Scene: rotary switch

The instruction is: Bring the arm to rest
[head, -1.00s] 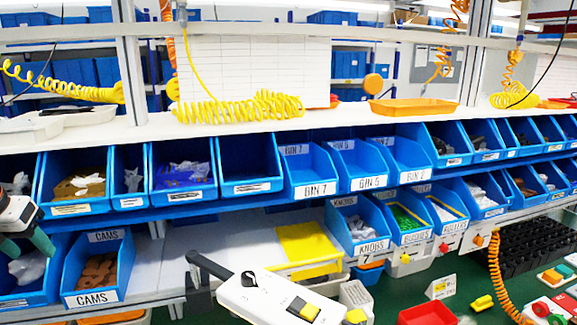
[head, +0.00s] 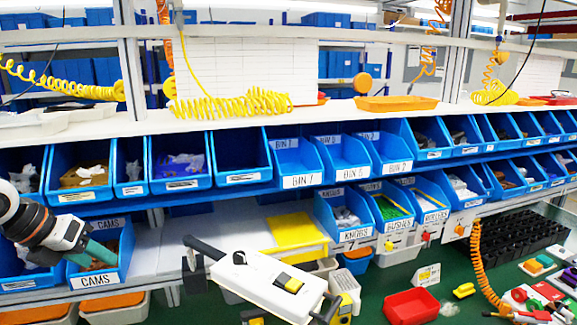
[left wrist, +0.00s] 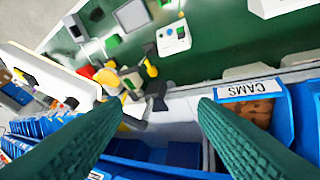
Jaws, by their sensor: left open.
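My left gripper (head: 108,252) comes in from the left in the head view, with teal fingers in front of the blue CAMS bin (head: 100,278). In the left wrist view its two ribbed green fingers are spread wide, with nothing between the tips (left wrist: 160,102). The CAMS bin (left wrist: 278,88) with brown parts shows beyond one finger there. A white box (head: 262,283) with a black knob (head: 239,258) and a yellow-and-black button (head: 288,283) is at the lower middle of the head view, well to the right of the gripper. My right gripper is not in view.
Two rows of blue bins (head: 305,163) span the rack. A yellow sheet (head: 297,230) lies on the grey shelf. A red tray (head: 411,306), an orange coiled cord (head: 477,260) and a black grid tray (head: 520,245) are at the right, on the green surface.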

